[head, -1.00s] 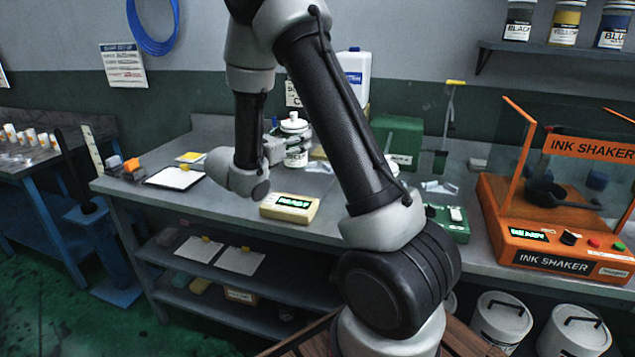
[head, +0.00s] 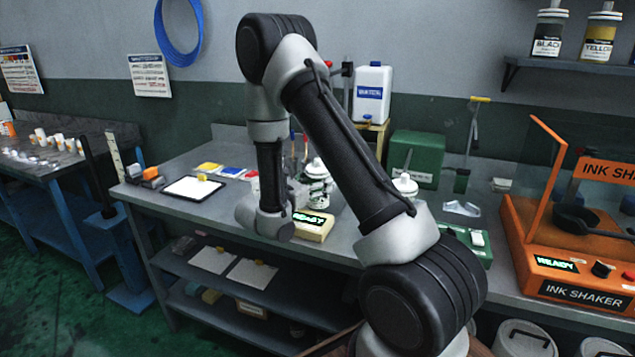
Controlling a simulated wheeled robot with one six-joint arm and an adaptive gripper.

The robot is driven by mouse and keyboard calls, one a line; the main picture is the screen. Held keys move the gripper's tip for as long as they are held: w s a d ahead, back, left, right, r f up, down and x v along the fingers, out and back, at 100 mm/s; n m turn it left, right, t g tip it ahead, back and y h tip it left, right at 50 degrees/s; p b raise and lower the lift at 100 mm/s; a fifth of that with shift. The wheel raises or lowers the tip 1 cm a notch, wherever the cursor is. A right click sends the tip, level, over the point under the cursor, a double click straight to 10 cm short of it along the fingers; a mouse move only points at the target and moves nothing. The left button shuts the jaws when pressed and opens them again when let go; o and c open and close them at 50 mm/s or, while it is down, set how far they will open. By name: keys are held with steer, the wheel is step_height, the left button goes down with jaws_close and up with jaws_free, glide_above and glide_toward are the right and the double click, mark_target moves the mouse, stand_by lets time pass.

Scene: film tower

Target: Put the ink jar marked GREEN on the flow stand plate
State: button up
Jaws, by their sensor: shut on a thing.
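A jar (head: 317,190) with a white lid and a dark-marked label is at the middle of the bench, just behind a cream box with a lit display (head: 314,227). The label is too small to read. My gripper (head: 303,193) is partly hidden behind my wrist. It is shut on this jar, on its left side. I cannot tell whether the jar's base touches anything. I cannot make out for sure which thing is the flow stand plate.
Another white-lidded jar (head: 405,186) stands right of my arm, partly hidden. A green box (head: 417,158) and a white jug (head: 372,95) are behind. The orange ink shaker (head: 570,265) is at right. A white pad (head: 193,188) lies left. BLACK (head: 547,40) and YELLOW (head: 598,42) jars are shelved.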

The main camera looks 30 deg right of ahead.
steer(key=o, duration=1.3)
steer(key=shift+f, duration=0.15)
